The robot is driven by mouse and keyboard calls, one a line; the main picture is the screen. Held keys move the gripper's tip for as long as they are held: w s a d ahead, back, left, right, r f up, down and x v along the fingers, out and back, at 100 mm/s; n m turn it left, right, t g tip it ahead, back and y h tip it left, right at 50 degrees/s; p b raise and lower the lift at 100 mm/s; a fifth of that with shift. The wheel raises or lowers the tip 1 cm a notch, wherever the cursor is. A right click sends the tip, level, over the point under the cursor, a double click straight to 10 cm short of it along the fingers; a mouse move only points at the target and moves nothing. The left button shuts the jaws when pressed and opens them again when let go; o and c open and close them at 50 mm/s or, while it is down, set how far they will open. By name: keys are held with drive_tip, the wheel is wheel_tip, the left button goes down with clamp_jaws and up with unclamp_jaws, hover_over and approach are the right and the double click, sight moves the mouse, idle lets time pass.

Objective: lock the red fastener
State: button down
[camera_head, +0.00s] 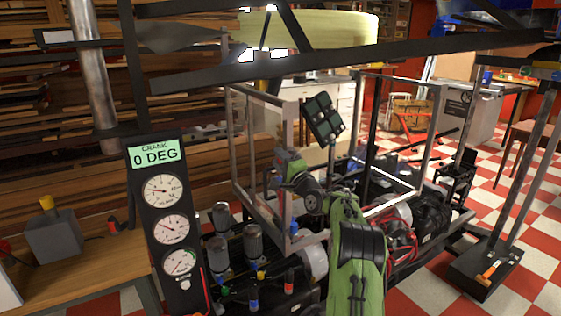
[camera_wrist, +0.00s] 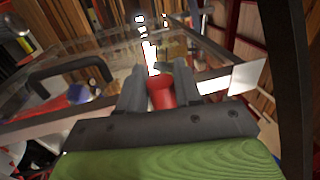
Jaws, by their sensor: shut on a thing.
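In the wrist view, the red fastener (camera_wrist: 161,94) is between the two dark fingers of my gripper (camera_wrist: 155,76). The fingers are shut on it, one on each side. Its far end and whatever it sits in are hard to make out past the fingertips. In the head view, my green arm reaches up from the bottom to the metal frame (camera_head: 291,207). The fingertips and the fastener cannot be made out there.
A clear panel with a black handle (camera_wrist: 66,70) lies left in the wrist view. A gauge panel (camera_head: 163,195) reading "CRANK 0 DEG" stands left of my arm. Dark rotor beams (camera_head: 330,62) cross above. Grey cylinders (camera_head: 253,243) stand below the frame.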

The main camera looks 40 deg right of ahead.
drive_tip(key=shift+f, duration=0.2)
drive_tip(key=c, duration=0.9)
unclamp_jaws()
drive_tip(key=shift+r, duration=0.1)
drive_tip(key=shift+s, duration=0.15)
drive_tip(key=b+v, duration=0.1)
drive_tip(key=v, duration=1.4)
drive_tip(key=shift+s, duration=0.2)
drive_tip(key=shift+a, duration=0.1)
